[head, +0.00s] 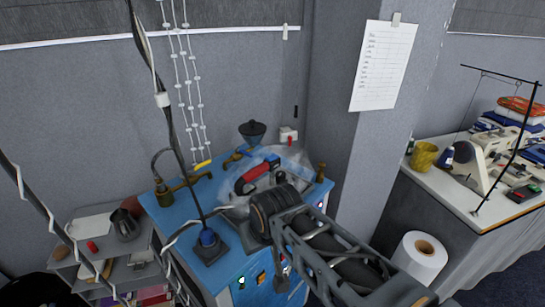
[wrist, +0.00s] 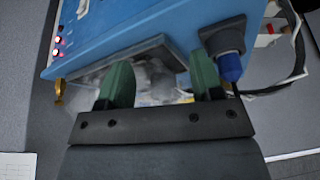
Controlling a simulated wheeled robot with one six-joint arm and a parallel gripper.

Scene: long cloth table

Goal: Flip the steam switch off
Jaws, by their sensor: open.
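A blue machine cabinet (head: 230,262) stands in the middle of the head view. The wrist view shows red-lit switches (wrist: 58,40) on the blue panel (wrist: 120,38) at upper left. I cannot tell which one is the steam switch. My gripper (wrist: 162,80) is open, with two green fingers apart and nothing clearly held between them. It is over the cabinet's top, apart from the lit switches. In the head view my arm hides its fingers.
A red-handled iron (head: 256,174) and clear plastic lie on the cabinet top. Brass valves (head: 185,186) stand at the back left. A sewing table (head: 450,190) is at right.

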